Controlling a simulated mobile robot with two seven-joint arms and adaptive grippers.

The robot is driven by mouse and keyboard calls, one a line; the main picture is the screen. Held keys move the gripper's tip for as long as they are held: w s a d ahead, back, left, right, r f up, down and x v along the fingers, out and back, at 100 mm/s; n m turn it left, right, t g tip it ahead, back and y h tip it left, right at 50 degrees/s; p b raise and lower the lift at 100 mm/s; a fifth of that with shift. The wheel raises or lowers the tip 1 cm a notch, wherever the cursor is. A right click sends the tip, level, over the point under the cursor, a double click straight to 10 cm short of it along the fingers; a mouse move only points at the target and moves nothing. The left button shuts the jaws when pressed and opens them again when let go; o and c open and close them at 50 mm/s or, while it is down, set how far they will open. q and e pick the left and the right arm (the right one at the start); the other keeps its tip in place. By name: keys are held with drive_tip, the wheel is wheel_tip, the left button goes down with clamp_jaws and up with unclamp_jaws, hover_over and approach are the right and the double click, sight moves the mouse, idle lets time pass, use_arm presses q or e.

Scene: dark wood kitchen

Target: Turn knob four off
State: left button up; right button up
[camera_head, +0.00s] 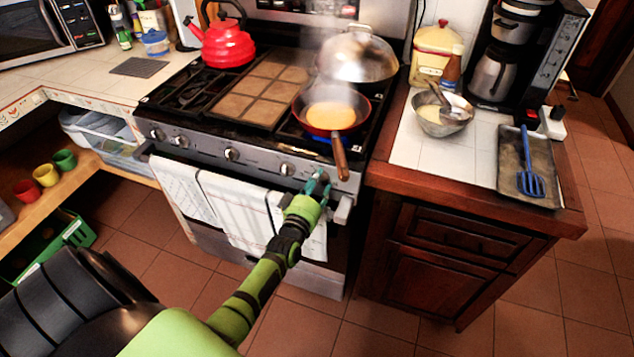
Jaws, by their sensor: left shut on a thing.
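Two knobs (157,133) (180,141) sit at the left, one (232,153) near the middle, and one (287,169) just left of my gripper. My left gripper (318,182) is at the right end of the panel, its teal fingers shut on the rightmost knob, which they mostly hide. No knob numbers can be read. A frying pan (331,114) with yellow food stands on the front right burner, with a bluish flame glow under it and steam above. My right gripper is not in view.
Towels (232,205) hang on the oven handle below the panel, beside my left arm. The pan's wooden handle (339,156) juts over the front edge above my gripper. A red kettle (222,42) and a steaming lidded pot (356,58) stand at the back.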

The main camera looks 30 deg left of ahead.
use_arm(q)
drive_tip(key=m, duration=0.5)
drive_tip(key=shift+m, duration=0.4)
idle(0.3)
drive_tip(key=o, duration=1.1)
drive_tip(key=shift+o, duration=0.2)
drive_tip(key=v, duration=1.2)
drive_tip(key=shift+f, duration=0.1)
